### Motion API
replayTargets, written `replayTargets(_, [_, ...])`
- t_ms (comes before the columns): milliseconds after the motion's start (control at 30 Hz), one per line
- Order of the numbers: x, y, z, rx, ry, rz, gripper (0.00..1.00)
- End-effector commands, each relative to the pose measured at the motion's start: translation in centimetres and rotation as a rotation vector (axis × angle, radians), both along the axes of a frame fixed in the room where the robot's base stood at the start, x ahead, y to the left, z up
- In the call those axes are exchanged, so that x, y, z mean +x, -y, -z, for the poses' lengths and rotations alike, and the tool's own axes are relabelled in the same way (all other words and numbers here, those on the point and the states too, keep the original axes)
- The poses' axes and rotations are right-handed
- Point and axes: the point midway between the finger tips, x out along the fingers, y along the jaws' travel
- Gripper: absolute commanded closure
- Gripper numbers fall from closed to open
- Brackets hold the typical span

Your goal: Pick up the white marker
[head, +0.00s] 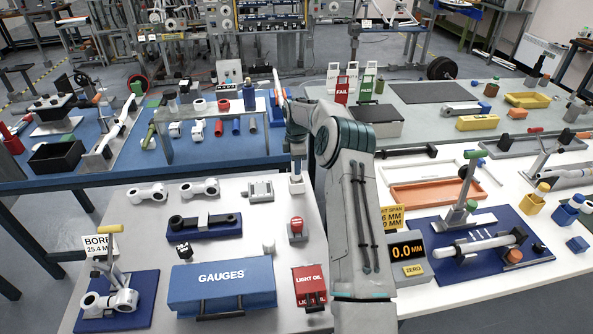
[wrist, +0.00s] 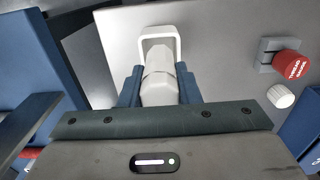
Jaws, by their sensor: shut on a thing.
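The white marker (wrist: 158,88) stands between my gripper's two blue fingers in the wrist view, with its far end inside the opening of a white square holder (wrist: 172,38). My gripper (wrist: 158,85) is shut on the marker. In the head view my gripper (head: 296,158) points down over the holder (head: 296,187) at the back right of the white table. The marker is mostly hidden there by the fingers. I cannot tell whether it still touches the bottom of the holder.
A grey clamp block (head: 260,191) is to the left.

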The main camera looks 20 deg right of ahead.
Motion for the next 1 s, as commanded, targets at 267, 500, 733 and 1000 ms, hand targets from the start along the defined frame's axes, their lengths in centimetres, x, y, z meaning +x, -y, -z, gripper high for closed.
replayTargets(267, [-2.0, 1.6, -3.1, -0.001, 0.001, 0.002, 0.93])
replayTargets(500, [-4.9, 3.8, -5.3, -0.002, 0.003, 0.002, 0.93])
replayTargets(733, [-7.5, 5.6, -7.1, 0.0, 0.001, 0.002, 0.93])
replayTargets(1000, [-9.1, 6.7, -8.5, 0.0, 0.001, 0.0, 0.93])
